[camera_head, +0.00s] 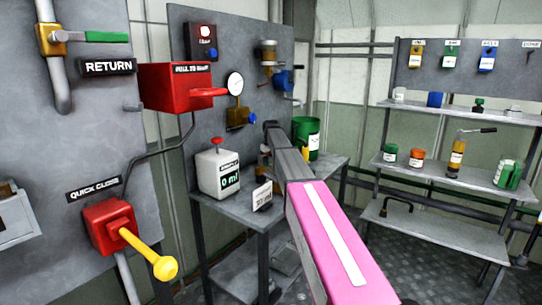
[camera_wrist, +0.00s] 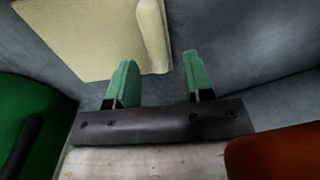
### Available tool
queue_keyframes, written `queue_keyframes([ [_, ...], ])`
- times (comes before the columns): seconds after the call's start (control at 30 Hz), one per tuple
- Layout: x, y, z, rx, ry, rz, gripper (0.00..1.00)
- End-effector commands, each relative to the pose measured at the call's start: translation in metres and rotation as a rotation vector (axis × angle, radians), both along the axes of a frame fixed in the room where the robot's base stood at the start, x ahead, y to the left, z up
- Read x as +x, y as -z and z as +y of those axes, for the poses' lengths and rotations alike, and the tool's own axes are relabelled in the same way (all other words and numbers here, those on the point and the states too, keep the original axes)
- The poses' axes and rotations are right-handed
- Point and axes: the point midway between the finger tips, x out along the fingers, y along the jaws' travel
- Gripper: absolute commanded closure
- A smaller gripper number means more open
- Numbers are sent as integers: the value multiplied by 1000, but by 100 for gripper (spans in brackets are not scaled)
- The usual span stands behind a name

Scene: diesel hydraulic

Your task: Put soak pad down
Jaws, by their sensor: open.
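The soak pad is most likely the flat cream sheet (camera_wrist: 85,38) in the wrist view, with a raised, rounded ridge (camera_wrist: 153,35) along its right side. It appears to lie on a grey surface. My gripper (camera_wrist: 158,72) has its two green fingers apart; the ridge's near end shows between them in the picture, with space on both sides. I cannot tell whether the pad touches the left finger. In the head view my pink and grey arm reaches over the grey workbench (camera_head: 240,208); the pad and fingertips cannot be made out there.
In the wrist view, a green container (camera_wrist: 35,115) is close at left and an orange-brown object (camera_wrist: 275,155) at lower right. On the bench are a white dispenser reading 0 ml (camera_head: 217,172), a small sign (camera_head: 262,195) and a green drum (camera_head: 306,135). Shelves (camera_head: 440,175) stand at right.

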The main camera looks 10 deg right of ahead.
Motion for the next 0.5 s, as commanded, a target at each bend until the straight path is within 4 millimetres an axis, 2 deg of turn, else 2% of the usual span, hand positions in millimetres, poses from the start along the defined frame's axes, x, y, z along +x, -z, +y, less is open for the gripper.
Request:
queue_keyframes([
  [0.17, 0, 13, 0, 0, 0, 1, 53],
  [0.5, 0, 15, 0, 0, 0, 0, 53],
])
